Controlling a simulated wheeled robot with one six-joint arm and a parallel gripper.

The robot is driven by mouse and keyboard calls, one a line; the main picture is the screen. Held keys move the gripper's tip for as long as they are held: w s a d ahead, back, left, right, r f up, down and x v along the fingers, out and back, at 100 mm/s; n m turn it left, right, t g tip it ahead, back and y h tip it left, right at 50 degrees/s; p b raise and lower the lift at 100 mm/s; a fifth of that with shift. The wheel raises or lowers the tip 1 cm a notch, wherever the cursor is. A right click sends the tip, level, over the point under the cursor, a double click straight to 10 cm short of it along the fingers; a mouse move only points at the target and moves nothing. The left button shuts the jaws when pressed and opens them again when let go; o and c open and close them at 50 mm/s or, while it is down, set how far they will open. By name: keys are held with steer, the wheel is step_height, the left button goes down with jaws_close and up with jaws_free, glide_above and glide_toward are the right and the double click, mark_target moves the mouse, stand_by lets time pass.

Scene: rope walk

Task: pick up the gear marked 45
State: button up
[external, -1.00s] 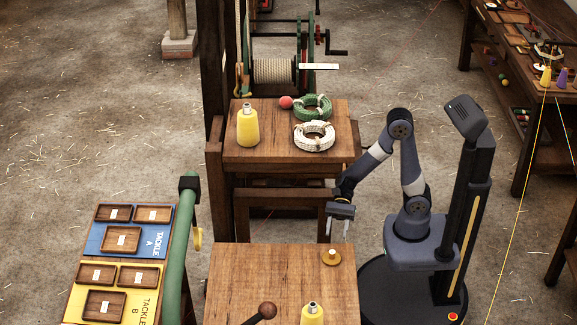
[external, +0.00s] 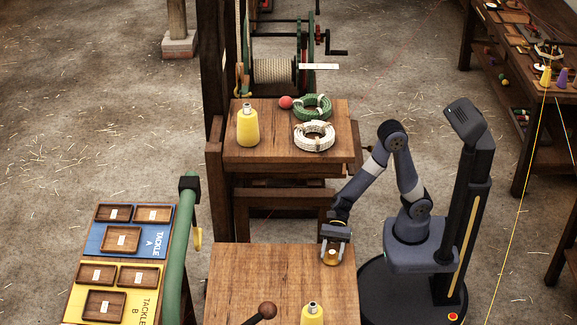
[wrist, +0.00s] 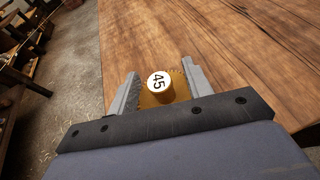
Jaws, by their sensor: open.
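The gear marked 45 (wrist: 158,88) is a brass-coloured toothed disc with a raised hub and a white top that reads 45. It lies on the wooden table near its edge, and it also shows in the external view (external: 332,258) at the table's right side. My gripper (wrist: 160,85) is open, with one finger on each side of the gear. In the external view my gripper (external: 333,250) is low over the table at the gear. I cannot tell whether the fingers touch the gear.
The back table (external: 270,150) holds a yellow cone, rope coils and a red ball. Tackle boards (external: 120,262) with small trays stand left.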

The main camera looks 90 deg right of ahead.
jaws_close()
stand_by(0.5)
